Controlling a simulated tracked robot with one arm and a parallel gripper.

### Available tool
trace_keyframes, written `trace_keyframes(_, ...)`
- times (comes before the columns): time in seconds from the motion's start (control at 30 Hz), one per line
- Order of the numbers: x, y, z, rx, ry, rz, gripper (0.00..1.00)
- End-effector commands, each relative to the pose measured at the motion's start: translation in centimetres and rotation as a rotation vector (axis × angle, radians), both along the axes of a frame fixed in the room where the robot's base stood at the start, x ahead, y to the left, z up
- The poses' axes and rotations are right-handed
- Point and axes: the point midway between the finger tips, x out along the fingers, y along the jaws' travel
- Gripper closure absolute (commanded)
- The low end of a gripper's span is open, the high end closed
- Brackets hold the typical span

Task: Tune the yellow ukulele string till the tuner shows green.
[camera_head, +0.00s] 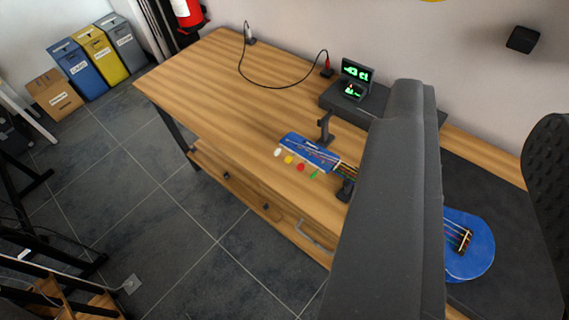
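The blue ukulele lies on the workbench, with its headstock (308,150) at the middle and its body (475,258) at the right. Its neck is mostly hidden behind my gripper. White, yellow (288,159), red and green tuning pegs stick out along the headstock's near side. The tuner (357,72) stands behind, its small dark screen lit with green characters too small to read surely. My gripper (480,103) shows as a large grey finger and a black ribbed finger at the right edge, wide apart with nothing between them. It is clear of the yellow peg.
The wooden workbench (215,85) has free room at its left. A black cable (280,86) runs across its back. Dark stands hold the neck and headstock area. A dark mat (510,270) lies under the body. Bins (100,47) and a box stand on the floor at far left.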

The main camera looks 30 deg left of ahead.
Motion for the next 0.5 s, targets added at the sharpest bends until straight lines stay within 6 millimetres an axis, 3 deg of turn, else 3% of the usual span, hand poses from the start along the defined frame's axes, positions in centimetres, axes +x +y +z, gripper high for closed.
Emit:
trace_keyframes(0.1, 1.1, 0.2, -1.5, 0.000, 0.026, -0.026, 0.72)
trace_keyframes(0.17, 2.4, -0.7, -3.1, 0.001, 0.055, -0.056, 0.72)
trace_keyframes(0.27, 5.1, -0.3, -7.1, 0.000, 0.112, -0.134, 0.72)
trace_keyframes(0.5, 12.0, 2.1, -18.5, -0.033, 0.198, -0.372, 0.72)
